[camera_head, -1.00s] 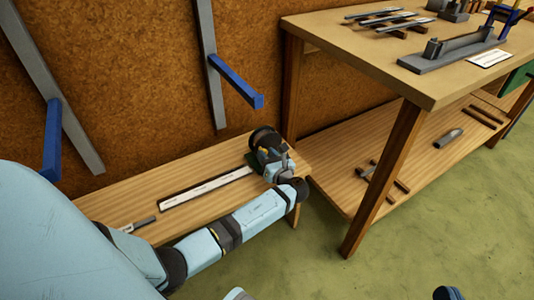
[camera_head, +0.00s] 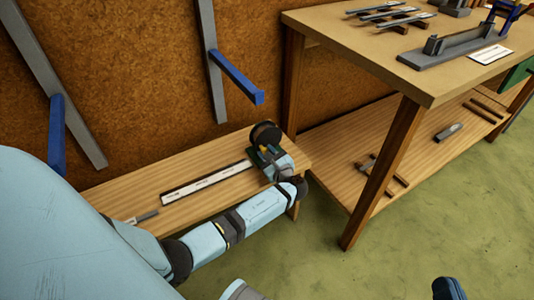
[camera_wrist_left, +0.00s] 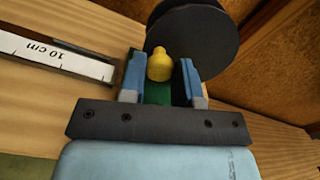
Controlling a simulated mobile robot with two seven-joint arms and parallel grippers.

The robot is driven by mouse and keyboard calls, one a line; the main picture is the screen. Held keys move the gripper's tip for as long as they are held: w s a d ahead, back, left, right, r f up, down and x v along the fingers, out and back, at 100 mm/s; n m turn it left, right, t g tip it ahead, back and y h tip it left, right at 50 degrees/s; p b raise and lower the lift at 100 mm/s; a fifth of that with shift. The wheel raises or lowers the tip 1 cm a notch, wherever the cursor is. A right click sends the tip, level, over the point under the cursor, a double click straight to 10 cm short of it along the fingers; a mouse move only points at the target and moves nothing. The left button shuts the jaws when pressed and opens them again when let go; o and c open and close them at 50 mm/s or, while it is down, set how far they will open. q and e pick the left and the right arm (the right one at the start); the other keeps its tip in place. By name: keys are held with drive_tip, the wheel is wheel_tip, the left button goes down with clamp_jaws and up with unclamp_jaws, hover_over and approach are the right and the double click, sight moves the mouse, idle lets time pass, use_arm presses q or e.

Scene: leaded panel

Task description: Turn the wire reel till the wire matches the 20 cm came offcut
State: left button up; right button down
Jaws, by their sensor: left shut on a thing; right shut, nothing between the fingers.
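The wire reel (camera_head: 266,134) is a dark disc on a green base at the right end of the low wooden bench. It also shows in the left wrist view (camera_wrist_left: 212,35), beside a yellow knob (camera_wrist_left: 159,62). My left gripper (camera_wrist_left: 161,78) is shut on the knob, one blue finger on each side; in the head view the gripper (camera_head: 268,156) is at the reel's near side. A white measuring strip (camera_head: 207,182) lies left of the reel; its "10 cm" mark shows in the wrist view. I cannot clearly tell wire or came offcut.
A small grey piece (camera_head: 144,217) lies at the bench's left end. A taller workbench (camera_head: 358,58) on the right holds grey bars and a grey fixture (camera_head: 455,47); its lower shelf holds a few pieces. Blue wall brackets (camera_head: 237,78) jut out above the low bench.

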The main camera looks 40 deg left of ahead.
use_arm(q)
drive_tip(key=shift+a, duration=0.1)
drive_tip(key=o, duration=0.9)
use_arm(e)
drive_tip(key=shift+r, duration=0.1)
